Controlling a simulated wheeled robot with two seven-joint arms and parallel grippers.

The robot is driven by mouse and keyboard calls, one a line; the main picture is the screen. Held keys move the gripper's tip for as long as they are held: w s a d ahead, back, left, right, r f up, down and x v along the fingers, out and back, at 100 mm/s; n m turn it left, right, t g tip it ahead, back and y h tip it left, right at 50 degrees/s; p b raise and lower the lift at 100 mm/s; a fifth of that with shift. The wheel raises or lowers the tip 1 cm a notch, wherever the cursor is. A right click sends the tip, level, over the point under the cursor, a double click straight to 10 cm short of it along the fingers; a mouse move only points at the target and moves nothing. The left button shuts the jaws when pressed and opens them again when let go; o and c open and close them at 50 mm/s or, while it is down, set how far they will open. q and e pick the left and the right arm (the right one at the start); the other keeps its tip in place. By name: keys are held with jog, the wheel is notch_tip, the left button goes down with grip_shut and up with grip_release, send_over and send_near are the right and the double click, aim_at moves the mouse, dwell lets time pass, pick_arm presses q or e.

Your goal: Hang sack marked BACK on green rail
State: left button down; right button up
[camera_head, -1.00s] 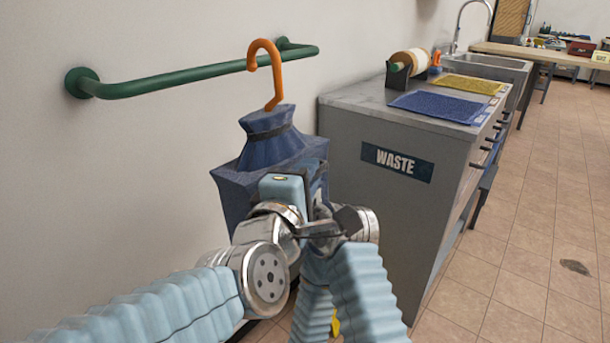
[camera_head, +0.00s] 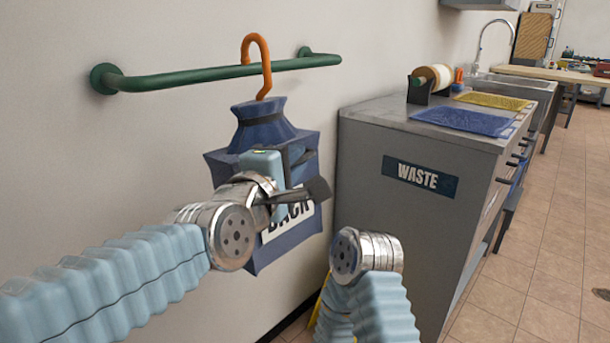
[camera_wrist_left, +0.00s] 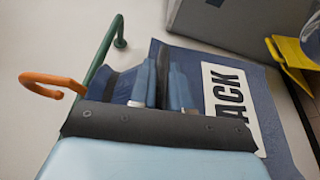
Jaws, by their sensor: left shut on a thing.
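The blue sack (camera_head: 262,132) hangs upright from my left gripper in front of the wall. Its white label reads BACK (camera_head: 305,212), partly covered by the gripper. It also shows in the left wrist view (camera_wrist_left: 272,125). My left gripper (camera_head: 298,158) is shut on the sack's upper part; its fingers show in the left wrist view (camera_wrist_left: 163,75). The sack's orange hook (camera_head: 266,75) overlaps the green rail (camera_head: 180,78) in the head view, its top above the bar. I cannot tell whether the hook is around the bar or in front of it. My right gripper is not visible.
A grey cabinet marked WASTE (camera_head: 365,150) stands to the right of the sack, with a blue mat (camera_head: 465,121), a yellow mat (camera_head: 495,101) and a tape roll (camera_head: 433,77) on top. The tiled floor at the right is open.

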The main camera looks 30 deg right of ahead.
pick_arm(q)
jog(key=shift+w+a+b, duration=0.25)
jog(key=shift+w+a, duration=0.05)
jog(key=shift+w, duration=0.45)
jog(key=shift+w+a+b, duration=0.25)
jog(key=shift+w, duration=0.5)
jog(key=shift+w+a+b, duration=0.25)
jog(key=shift+w+a, duration=0.05)
jog(key=shift+w, duration=0.45)
jog(key=shift+w+a+r+p, duration=0.2)
jog(key=shift+w+p, duration=0.15)
jog(key=shift+w, duration=0.15)
jog(key=shift+w+a+r+p, duration=0.1)
jog(key=shift+w+a+p, duration=0.1)
jog(key=shift+w+p, duration=0.25)
jog(key=shift+w+a+p, duration=0.2)
jog(key=shift+w+p, duration=0.35)
jog(key=shift+w, duration=0.15)
jog(key=shift+f+b, duration=0.7)
jog(key=shift+f, duration=0.1)
jog(key=shift+f+b, duration=0.7)
jog(key=shift+w+f+b, duration=0.1)
jog(key=shift+f+b, duration=0.75)
jog(key=shift+f, duration=0.05)
